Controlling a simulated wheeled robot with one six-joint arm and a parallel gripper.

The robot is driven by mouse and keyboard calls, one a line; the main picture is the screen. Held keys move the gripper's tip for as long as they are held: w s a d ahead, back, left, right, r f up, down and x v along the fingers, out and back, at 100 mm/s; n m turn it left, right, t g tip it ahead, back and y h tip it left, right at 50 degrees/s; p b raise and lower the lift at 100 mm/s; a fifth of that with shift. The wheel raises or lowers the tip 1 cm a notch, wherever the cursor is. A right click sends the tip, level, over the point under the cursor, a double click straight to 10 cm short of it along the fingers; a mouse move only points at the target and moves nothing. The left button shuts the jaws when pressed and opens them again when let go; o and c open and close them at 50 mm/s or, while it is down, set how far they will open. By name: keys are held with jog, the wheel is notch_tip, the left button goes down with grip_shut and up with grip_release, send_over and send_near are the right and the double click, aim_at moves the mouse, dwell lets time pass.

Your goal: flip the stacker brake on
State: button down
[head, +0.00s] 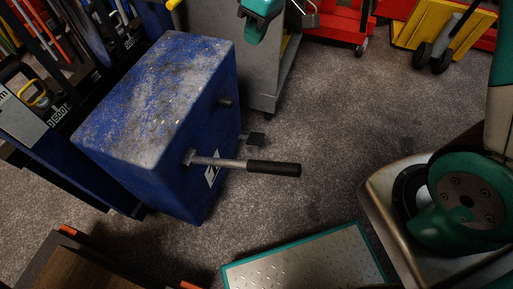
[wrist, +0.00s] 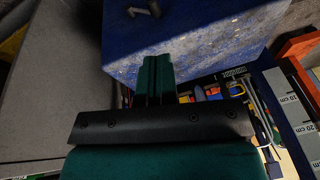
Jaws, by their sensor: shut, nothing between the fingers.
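The stacker's blue, scuffed body (head: 160,105) stands at left centre in the head view. A lever with a black grip (head: 272,168) sticks out of its side to the right, and a dark knob (head: 225,101) sits above it. A small dark pedal (head: 256,139) shows low beside the body; I cannot tell which part is the brake. In the wrist view, my gripper (wrist: 155,62) has its green fingers together and empty, in front of the blue body (wrist: 215,45). I cannot tell whether they touch it. A grey metal part (wrist: 146,9) shows beyond them.
A grey cabinet (head: 270,85) stands behind the stacker. A red unit (head: 335,20) and a yellow trolley (head: 432,25) are at the back. A teal-edged metal plate platform (head: 305,262) is at the front. Tools crowd the left. Carpet (head: 345,120) is clear at right centre.

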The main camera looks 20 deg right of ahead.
jog(key=w+d+f+b, duration=0.1)
jog(key=w+f+b, duration=0.25)
jog(key=f, duration=0.45)
jog(key=w+d+f+n+b, duration=0.15)
jog(key=f+b, duration=0.25)
jog(key=f, duration=0.4)
jog(key=w+f+m+b, duration=0.1)
jog(key=w+f+b, duration=0.25)
jog(key=f, duration=0.45)
jog(key=n+h+b, duration=0.1)
jog(key=n+b, duration=0.1)
jog(key=b, duration=0.6)
send_over(255, 138)
jog(key=d, duration=0.1)
notch_tip(255, 138, down, 19)
jog(key=shift+s, duration=0.25)
jog(key=shift+f+m, duration=0.1)
jog(key=shift+m, duration=0.15)
jog(key=f+b, duration=0.2)
jog(key=f, duration=0.2)
jog(key=f+b, duration=0.3)
jog(key=f, duration=0.1)
jog(key=f+b, duration=0.3)
jog(key=f, duration=0.1)
jog(key=shift+w+a+f, duration=0.25)
jog(key=shift+w+a, duration=0.05)
jog(key=shift+a, duration=0.1)
jog(key=shift+s+d+f+b, duration=0.15)
jog(key=shift+f+b, duration=0.2)
jog(key=shift+f, duration=0.25)
